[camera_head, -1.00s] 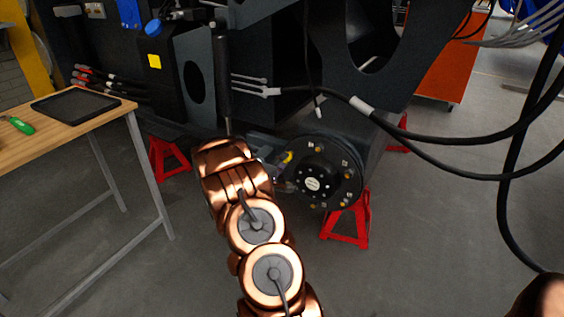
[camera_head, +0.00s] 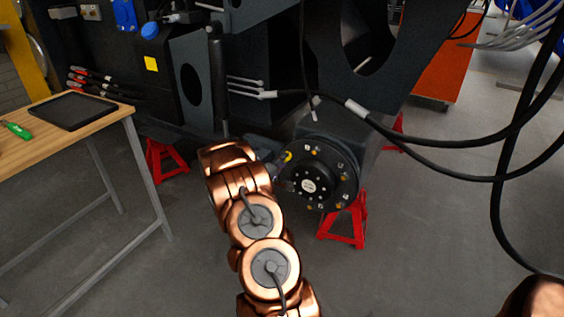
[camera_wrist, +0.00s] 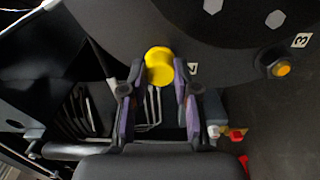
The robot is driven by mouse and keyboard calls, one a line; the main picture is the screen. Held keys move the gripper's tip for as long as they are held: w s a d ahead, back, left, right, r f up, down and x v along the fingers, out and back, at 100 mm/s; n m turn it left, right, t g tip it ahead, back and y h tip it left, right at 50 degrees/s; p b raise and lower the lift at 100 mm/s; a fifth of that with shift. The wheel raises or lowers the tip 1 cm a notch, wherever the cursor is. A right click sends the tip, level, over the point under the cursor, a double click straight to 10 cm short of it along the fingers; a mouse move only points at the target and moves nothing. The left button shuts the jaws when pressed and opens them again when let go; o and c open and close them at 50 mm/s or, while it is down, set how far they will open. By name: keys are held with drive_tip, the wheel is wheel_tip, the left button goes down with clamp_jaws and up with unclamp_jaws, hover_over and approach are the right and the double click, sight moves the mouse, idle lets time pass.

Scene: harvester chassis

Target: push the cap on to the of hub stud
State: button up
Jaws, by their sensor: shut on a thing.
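The yellow cap (camera_wrist: 159,66) is round and sits between the fingertips of my gripper (camera_wrist: 157,78) in the wrist view. The two purple-padded fingers are shut on its sides. In the head view the cap (camera_head: 288,156) is a small yellow spot at the hub's upper left rim. The hub (camera_head: 338,172) is a dark round flange with studs around its rim; it also fills the top of the wrist view (camera_wrist: 230,30). The cap overlaps the hub's edge beside a partly hidden white label. Any stud behind the cap is hidden, and I cannot tell whether they touch.
Another stud (camera_wrist: 281,68) with a yellow-orange end stands beside the label 3. Red stands (camera_head: 345,222) are under the chassis. Black cables (camera_head: 440,130) hang on the right. A wooden table (camera_head: 60,135) with a black tray (camera_head: 75,110) stands at left.

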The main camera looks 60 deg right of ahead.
drive_tip(key=o, duration=0.9)
drive_tip(key=shift+o, duration=0.2)
drive_tip(key=a+p, duration=0.2)
drive_tip(key=a, duration=0.3)
drive_tip(key=shift+s, duration=0.1)
drive_tip(key=shift+a, duration=0.1)
drive_tip(key=a, duration=1.2)
drive_tip(key=shift+s, duration=0.2)
